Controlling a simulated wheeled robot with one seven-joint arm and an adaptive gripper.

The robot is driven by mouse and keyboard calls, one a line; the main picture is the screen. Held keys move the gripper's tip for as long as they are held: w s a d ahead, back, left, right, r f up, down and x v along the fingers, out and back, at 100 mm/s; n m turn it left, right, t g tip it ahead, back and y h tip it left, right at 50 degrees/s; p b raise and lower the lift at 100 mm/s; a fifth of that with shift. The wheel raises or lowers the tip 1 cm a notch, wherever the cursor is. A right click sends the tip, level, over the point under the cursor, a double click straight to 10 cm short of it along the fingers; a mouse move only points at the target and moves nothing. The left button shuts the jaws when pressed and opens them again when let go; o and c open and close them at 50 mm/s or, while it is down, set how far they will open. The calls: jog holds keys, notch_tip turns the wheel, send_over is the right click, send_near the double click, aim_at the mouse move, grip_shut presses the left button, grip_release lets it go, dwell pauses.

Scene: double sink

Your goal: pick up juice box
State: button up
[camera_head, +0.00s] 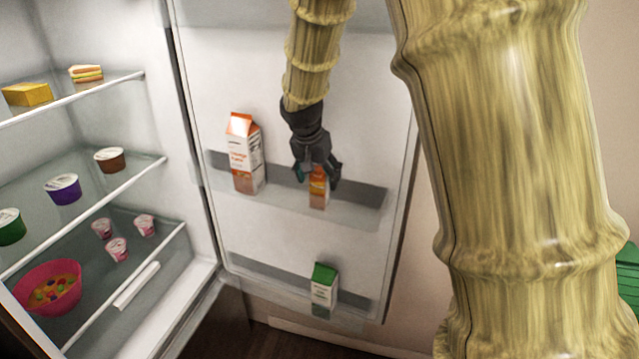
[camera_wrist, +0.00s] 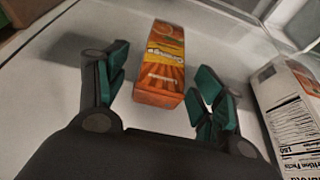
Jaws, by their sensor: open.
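The juice box (camera_head: 319,190) is a small orange carton standing on the upper shelf of the open fridge door. In the wrist view the juice box (camera_wrist: 161,66) lies between and just beyond the two green-padded fingers, with visible gaps on both sides. My gripper (camera_head: 318,175) is right above and around the top of the box in the head view, and hides part of it. In the wrist view my gripper (camera_wrist: 158,98) is open and holds nothing.
A larger orange juice carton (camera_head: 243,155) stands left on the same door shelf; its side (camera_wrist: 291,110) shows close to the right finger. A green-topped carton (camera_head: 323,289) stands on the lower door shelf. Fridge shelves at left hold cups and a pink bowl (camera_head: 49,287).

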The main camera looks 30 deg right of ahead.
jog(key=shift+w+d+f, duration=0.2)
jog(key=shift+w+f, duration=0.05)
jog(key=shift+f, duration=0.2)
jog(key=shift+d+f, duration=0.1)
jog(key=shift+f, duration=0.15)
jog(key=shift+s+f, duration=0.1)
jog(key=shift+s, duration=0.05)
jog(key=c, duration=1.2)
